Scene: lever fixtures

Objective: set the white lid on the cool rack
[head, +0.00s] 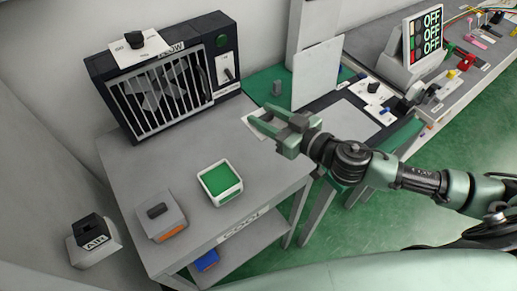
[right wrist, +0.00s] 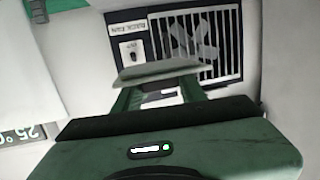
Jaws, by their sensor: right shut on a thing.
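My right gripper (head: 268,118) reaches in from the right, over the far right edge of the grey rack (head: 135,165), whose front label seems to read COOL. In the right wrist view, the right gripper (right wrist: 160,85) is shut on a flat pale plate, which looks like the white lid (right wrist: 160,69), held across the fingertips. In the head view the fingers hide much of the held thing; a pale edge shows beside them. A square white tray with a green inside (head: 220,183) stands on the rack. My left gripper is not in view.
A black fan unit (head: 165,80) stands at the rack's back, also in the right wrist view (right wrist: 195,45). A grey box with a dark knob (head: 160,215) sits at the front left. The rack's middle is clear. A white upright panel (head: 317,75) stands behind my gripper.

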